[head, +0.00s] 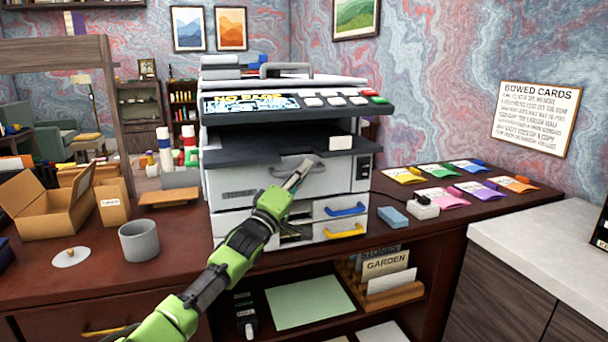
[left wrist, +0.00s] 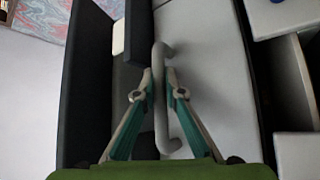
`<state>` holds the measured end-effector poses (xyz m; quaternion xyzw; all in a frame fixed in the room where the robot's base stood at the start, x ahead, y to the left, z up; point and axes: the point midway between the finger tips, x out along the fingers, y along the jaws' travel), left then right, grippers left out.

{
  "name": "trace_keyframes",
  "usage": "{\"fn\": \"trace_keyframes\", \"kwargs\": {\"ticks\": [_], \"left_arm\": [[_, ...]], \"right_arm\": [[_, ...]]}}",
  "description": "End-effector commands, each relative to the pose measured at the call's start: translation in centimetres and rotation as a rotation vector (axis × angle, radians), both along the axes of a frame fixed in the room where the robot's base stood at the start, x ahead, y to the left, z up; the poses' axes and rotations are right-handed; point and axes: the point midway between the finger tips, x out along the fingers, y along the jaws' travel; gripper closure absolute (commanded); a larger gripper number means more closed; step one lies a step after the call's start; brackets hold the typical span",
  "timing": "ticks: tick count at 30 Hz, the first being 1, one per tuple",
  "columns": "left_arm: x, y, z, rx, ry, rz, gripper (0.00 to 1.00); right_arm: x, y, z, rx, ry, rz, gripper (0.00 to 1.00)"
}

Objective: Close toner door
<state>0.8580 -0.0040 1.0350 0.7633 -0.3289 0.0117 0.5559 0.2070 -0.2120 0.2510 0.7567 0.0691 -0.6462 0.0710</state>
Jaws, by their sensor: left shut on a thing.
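The printer (head: 355,173) stands on the desk, and its light grey toner door (head: 233,182) is on the front below the dark output tray. The door looks upright and about level with the printer's front; I cannot tell if a small gap is left. A curved grey handle (head: 277,170) is on the door. My left gripper (head: 299,175) reaches it from the front and is shut on it. In the left wrist view the handle (left wrist: 161,95) runs between the two fingers, beside the pale door face (left wrist: 210,75). My right gripper is not in view.
Below the door are drawers with a blue handle (head: 345,210) and a yellow handle (head: 343,231). A grey cup (head: 139,241) and an open cardboard box (head: 47,208) stand left. A blue block (head: 392,217) and several coloured packets lie right. A white counter (head: 545,240) is at far right.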

Motion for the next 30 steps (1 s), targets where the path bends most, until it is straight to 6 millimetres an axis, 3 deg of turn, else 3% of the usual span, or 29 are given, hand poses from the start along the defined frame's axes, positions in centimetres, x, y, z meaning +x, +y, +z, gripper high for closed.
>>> {"fn": "trace_keyframes", "kwargs": {"ticks": [14,15,16,30], "left_arm": [[0.0,-0.02,0.29,-0.003,-0.004,-0.001,1.0],[-0.01,-0.03,0.28,-0.003,-0.004,-0.001,0.85],[0.0,-0.02,0.27,-0.003,-0.003,-0.001,0.82],[0.02,0.09,-0.06,-0.001,0.001,0.001,0.82]], "right_arm": [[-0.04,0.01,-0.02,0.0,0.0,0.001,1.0],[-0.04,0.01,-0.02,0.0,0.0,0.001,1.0],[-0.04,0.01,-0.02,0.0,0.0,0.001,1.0],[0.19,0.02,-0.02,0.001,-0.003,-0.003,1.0]]}}
